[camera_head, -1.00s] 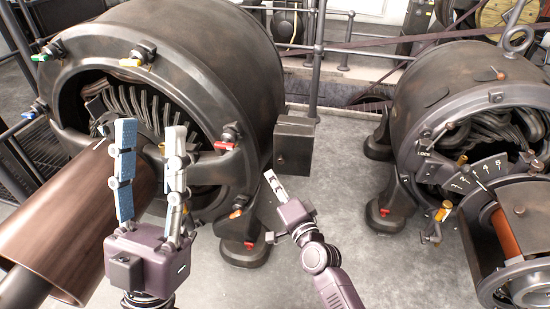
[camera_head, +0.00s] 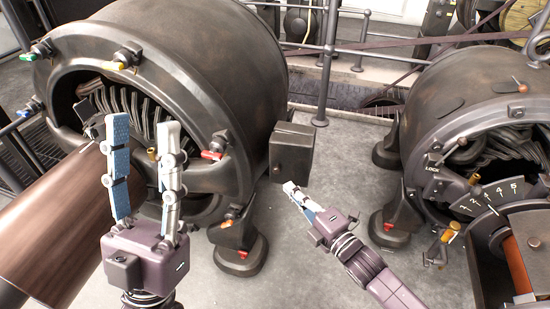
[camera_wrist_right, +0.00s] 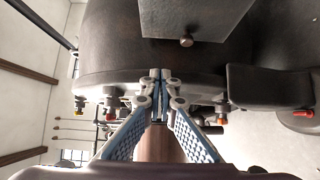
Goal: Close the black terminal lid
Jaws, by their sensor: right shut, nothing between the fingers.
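A dark box (camera_head: 290,152) sticks out from the right side of the left dynamo (camera_head: 215,75). It is the likeliest place of the black terminal lid; I cannot tell how the lid stands. My right gripper (camera_head: 289,187) is shut and empty, its fingertips just below the box and pointing up-left. In the right wrist view the fingertips (camera_wrist_right: 156,75) meet in front of the dynamo body, below a dark plate (camera_wrist_right: 200,16) with a small knob, perhaps part of the box. My left gripper (camera_head: 145,122) is open and empty in front of the left dynamo, its two fingers upright and apart.
A brown shaft (camera_head: 75,225) runs out of the left dynamo beside my left gripper. A second dynamo (camera_head: 460,85) with a numbered dial (camera_head: 490,195) stands at the right. The floor (camera_head: 335,180) between the dynamos is clear. Railings (camera_head: 328,60) stand behind.

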